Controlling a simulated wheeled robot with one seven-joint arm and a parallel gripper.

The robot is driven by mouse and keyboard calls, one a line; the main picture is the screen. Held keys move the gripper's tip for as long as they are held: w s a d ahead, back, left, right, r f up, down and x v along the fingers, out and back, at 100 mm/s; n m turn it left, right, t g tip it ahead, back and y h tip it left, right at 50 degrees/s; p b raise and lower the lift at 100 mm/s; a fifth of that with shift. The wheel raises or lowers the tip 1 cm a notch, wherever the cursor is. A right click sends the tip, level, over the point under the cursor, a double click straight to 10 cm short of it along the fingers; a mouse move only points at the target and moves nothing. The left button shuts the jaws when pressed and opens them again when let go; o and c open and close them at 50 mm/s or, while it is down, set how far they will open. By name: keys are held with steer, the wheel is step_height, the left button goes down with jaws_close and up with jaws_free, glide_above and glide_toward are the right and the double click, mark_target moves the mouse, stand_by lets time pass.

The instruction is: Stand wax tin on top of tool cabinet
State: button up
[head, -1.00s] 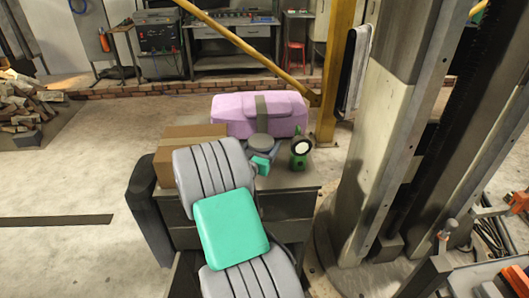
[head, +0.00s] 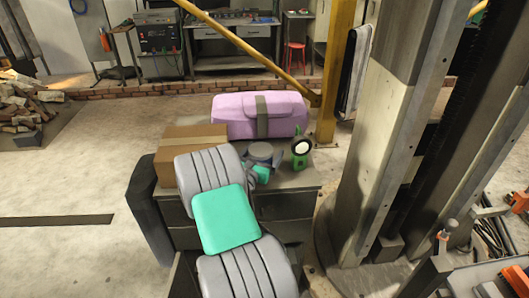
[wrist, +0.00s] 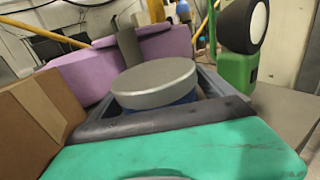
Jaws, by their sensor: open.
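The wax tin (wrist: 155,83), a round tin with a grey lid and a strip of blue side below it, is upright at the centre of the wrist view. In the head view the tin (head: 261,150) shows over the top of the tool cabinet (head: 290,180), a dark cabinet with drawers. My gripper (head: 264,163) is open around the tin, with slate-grey parts at its left and right sides. The tin's base is hidden, so I cannot tell whether it touches the cabinet top.
A cardboard box (head: 190,150) stands left of the tin, a pink bag (head: 235,118) behind it. A green lamp with a round white face (head: 301,150) stands close to the right. A thick column (head: 385,140) rises right of the cabinet. Bare top shows at front right.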

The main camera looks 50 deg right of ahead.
steer(key=shift+r, duration=0.15)
steer(key=b+v, duration=0.2)
steer(key=v, duration=0.9)
steer(key=shift+a, duration=0.2)
steer(key=shift+s+a, duration=0.15)
steer(key=shift+a, duration=0.1)
